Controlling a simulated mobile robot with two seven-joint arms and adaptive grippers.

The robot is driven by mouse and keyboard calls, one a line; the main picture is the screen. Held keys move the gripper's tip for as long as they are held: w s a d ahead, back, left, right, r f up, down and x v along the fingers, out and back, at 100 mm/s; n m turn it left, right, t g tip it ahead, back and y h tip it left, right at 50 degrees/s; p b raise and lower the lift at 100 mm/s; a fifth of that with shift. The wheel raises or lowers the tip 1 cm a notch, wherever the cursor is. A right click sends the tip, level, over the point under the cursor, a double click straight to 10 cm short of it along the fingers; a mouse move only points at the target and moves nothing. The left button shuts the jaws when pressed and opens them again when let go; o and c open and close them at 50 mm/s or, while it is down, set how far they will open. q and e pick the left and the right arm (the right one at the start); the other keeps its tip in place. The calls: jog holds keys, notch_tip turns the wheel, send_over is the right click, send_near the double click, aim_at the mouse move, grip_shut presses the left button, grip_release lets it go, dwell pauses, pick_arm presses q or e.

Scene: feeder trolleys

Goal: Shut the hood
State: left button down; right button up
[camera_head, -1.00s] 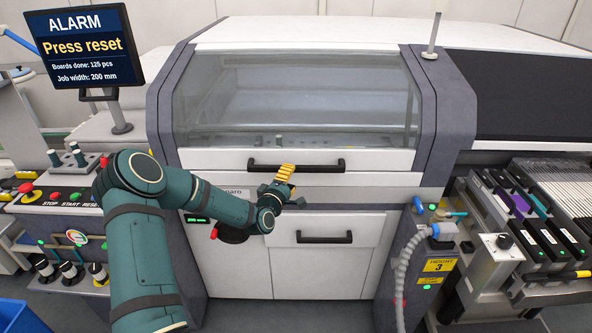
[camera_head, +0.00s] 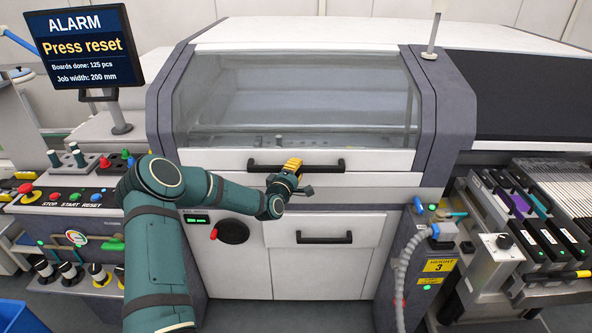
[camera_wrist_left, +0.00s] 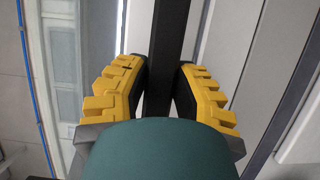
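The hood (camera_head: 295,95) of the white machine has a large clear window and a white lower edge. Its black bar handle (camera_head: 325,168) runs across that edge. The lower edge sits just above the machine's white front, and I cannot tell whether a small gap is left. My left gripper (camera_head: 291,168) is at the left part of the handle. In the left wrist view its yellow fingers (camera_wrist_left: 163,85) stand apart on either side of the dark handle (camera_wrist_left: 170,40); firm contact does not show. My right gripper is not in view.
A screen (camera_head: 84,45) at the left reads "ALARM Press reset". Below it is a panel with STOP, START and RESET buttons (camera_head: 90,196). A lower drawer handle (camera_head: 324,237) is under the hood. A feeder trolley (camera_head: 530,215) stands at the right.

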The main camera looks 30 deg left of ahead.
pick_arm(q)
jog(key=s+d+r+g+p, duration=0.1)
jog(key=s+d+r+p, duration=0.1)
jog(key=r+p, duration=0.3)
notch_tip(320, 180, up, 3)
jog(key=shift+s+f+n+g, duration=0.1)
jog(key=shift+s+n+g, duration=0.2)
jog(key=shift+s, duration=0.35)
jog(key=c, duration=0.7)
grip_release()
jog(key=shift+w, duration=0.1)
jog(key=shift+c, duration=0.2)
jog(key=shift+f, duration=0.15)
jog(key=v, duration=1.2)
jog(key=shift+a, duration=0.1)
